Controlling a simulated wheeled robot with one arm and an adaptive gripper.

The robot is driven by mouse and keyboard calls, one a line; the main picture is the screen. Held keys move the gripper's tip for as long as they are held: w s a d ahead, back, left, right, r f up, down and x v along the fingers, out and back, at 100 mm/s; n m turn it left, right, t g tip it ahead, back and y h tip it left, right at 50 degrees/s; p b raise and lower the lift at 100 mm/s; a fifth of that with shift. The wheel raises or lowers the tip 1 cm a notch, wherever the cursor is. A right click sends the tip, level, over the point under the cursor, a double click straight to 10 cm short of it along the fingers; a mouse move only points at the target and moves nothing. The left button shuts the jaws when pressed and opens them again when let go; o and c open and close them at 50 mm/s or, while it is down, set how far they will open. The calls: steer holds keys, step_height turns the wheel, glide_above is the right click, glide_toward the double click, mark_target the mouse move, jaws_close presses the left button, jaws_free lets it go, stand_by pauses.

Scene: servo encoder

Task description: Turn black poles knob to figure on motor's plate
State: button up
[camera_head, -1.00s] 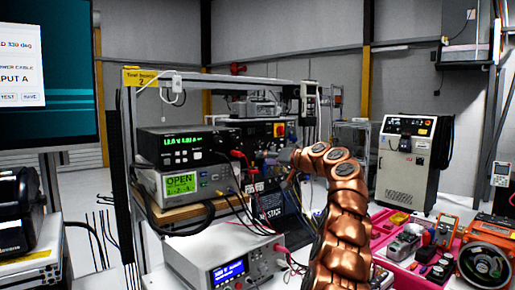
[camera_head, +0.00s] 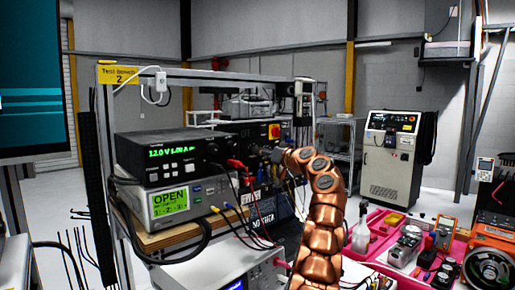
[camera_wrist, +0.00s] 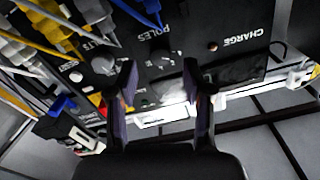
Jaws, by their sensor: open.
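In the wrist view an upside-down dark panel carries the labels POLES and CHARGE. The poles knob (camera_wrist: 163,57), dark and rounded, sits by the POLES label. My gripper (camera_wrist: 160,72) is open, with one finger on each side of the knob's area in the picture. I cannot tell whether the fingers touch it or how far off they are. In the head view my gripper (camera_head: 268,153) is small and dark at the end of my copper arm, at the bench instruments. The knob's pointer and a readable motor plate do not show.
A power supply (camera_head: 170,155) and a meter reading OPEN (camera_head: 175,203) stand left of my arm, with several cables hanging nearby. Coloured leads (camera_wrist: 60,35) crowd the panel's left in the wrist view. A pink tray (camera_head: 375,222) and an orange machine (camera_head: 490,250) stand right.

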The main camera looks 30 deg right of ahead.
steer(key=shift+w+a+p, duration=0.2)
steer(key=shift+w+p, duration=0.7)
steer(key=shift+w, duration=0.6)
steer(key=shift+c, duration=0.5)
jaws_close()
